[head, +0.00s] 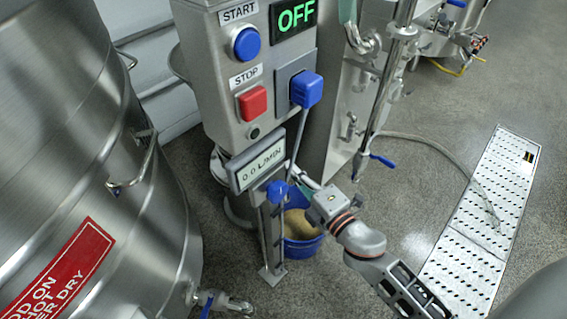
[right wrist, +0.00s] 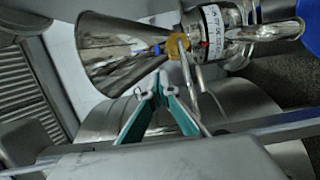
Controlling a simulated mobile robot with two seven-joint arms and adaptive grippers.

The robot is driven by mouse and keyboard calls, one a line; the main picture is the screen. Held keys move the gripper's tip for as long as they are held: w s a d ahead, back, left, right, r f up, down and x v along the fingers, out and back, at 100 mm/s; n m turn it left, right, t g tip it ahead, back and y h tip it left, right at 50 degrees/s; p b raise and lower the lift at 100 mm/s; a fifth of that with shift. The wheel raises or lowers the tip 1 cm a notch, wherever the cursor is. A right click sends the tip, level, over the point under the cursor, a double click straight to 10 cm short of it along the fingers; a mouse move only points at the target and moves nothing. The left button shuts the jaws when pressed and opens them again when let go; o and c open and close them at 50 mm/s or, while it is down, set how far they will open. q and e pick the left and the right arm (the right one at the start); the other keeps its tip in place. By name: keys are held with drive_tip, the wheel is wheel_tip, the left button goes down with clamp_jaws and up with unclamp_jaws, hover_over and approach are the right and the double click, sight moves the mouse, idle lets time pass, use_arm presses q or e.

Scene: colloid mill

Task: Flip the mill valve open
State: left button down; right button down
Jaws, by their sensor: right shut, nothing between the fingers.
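The control box (head: 240,75) stands in the upper middle of the head view, and its display reads OFF. My right gripper (head: 306,180) reaches in from the lower right, just below the box, its fingers partly hidden there. In the right wrist view its teal-padded fingers (right wrist: 160,108) are shut and empty. Beyond them are a steel cone (right wrist: 112,48) and a fitting with a yellow ring (right wrist: 179,46) and metal rods. I cannot make out for certain which part is the mill valve or how its handle stands. My left gripper is not in view.
A large steel tank (head: 75,150) fills the left, with a blue-handled tap (head: 208,303) low down. A blue bucket (head: 300,228) stands under the box. A blue knob (head: 277,191) is beside my right gripper. A perforated floor grate (head: 490,205) lies right; the floor around it is mostly clear.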

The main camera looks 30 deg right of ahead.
drive_tip(key=w+a, duration=0.1)
drive_tip(key=w, duration=0.7)
drive_tip(key=shift+w, duration=0.3)
